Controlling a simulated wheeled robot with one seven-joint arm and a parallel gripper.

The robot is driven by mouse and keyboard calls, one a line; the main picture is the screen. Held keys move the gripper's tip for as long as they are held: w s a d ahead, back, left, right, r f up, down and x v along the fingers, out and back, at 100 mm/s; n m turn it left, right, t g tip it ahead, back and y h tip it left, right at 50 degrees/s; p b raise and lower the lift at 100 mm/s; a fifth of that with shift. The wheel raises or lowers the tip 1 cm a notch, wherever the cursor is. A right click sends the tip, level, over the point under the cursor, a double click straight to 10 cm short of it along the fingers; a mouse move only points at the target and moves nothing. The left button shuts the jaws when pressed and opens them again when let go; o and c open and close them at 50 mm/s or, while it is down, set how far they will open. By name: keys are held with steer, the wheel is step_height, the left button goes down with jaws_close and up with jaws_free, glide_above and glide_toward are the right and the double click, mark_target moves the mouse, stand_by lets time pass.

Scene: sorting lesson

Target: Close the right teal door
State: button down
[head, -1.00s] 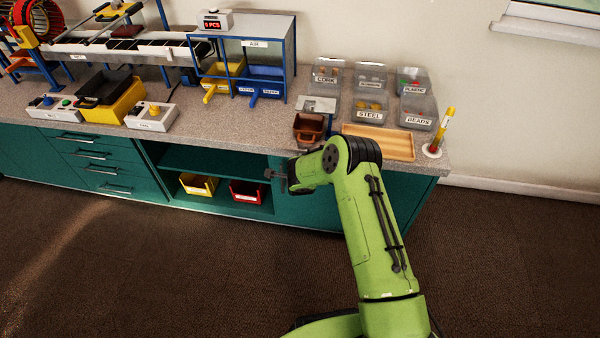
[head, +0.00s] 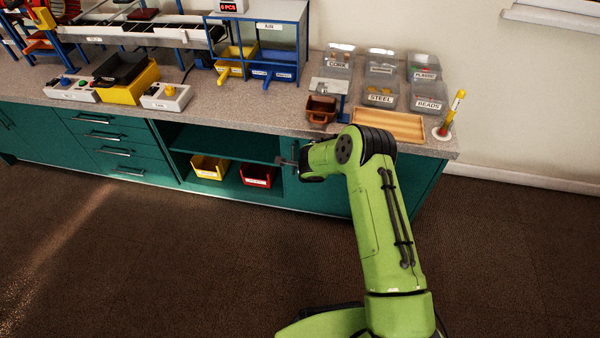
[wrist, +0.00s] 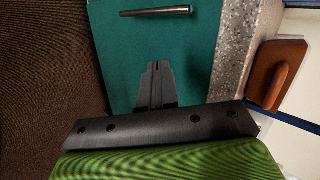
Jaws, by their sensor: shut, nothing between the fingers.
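The right teal door (head: 325,197) is the panel just right of the open cabinet bay, partly hidden behind my arm. In the wrist view a teal panel (wrist: 195,68) lies in front of my gripper, with a metal bar handle (wrist: 155,11) at the top of the picture. My gripper (head: 279,160) is near the panel's left edge in the head view. Its fingers are together and empty in the wrist view (wrist: 157,66), pointing toward the handle and apart from it. I cannot tell how far the door stands open.
The open bay holds a yellow bin (head: 210,168) and a red bin (head: 257,176) below a shelf (head: 225,143). The brown floor in front is clear.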

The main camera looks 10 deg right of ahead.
steer(key=a+p+v, duration=0.2)
steer(key=p+v, duration=0.1)
steer(key=v, duration=0.7)
steer(key=s+d+r+n+g+p, duration=0.1)
steer(key=s+d+r+n+p, duration=0.15)
steer(key=r, duration=0.75)
steer(key=s+d+r+n+h+p, duration=0.1)
steer(key=s+r+n+p, duration=0.2)
steer(key=r, duration=0.6)
steer(key=s+d+r+n+g+p, duration=0.1)
steer(key=s+d+r+n, duration=0.2)
steer(key=r, duration=0.7)
steer(key=s+r+n+g+p, duration=0.1)
steer(key=s+r+n, duration=0.4)
steer(key=s, duration=0.8)
steer(key=s+r+n+y+p, duration=0.1)
steer(key=s+r+n+p, duration=0.3)
steer(key=s, duration=1)
step_height(320, 180, up, 3)
steer(key=shift+s+d+r+n+g+y, duration=0.1)
steer(key=shift+s+d+n+g+y, duration=0.25)
steer(key=shift+n, duration=0.3)
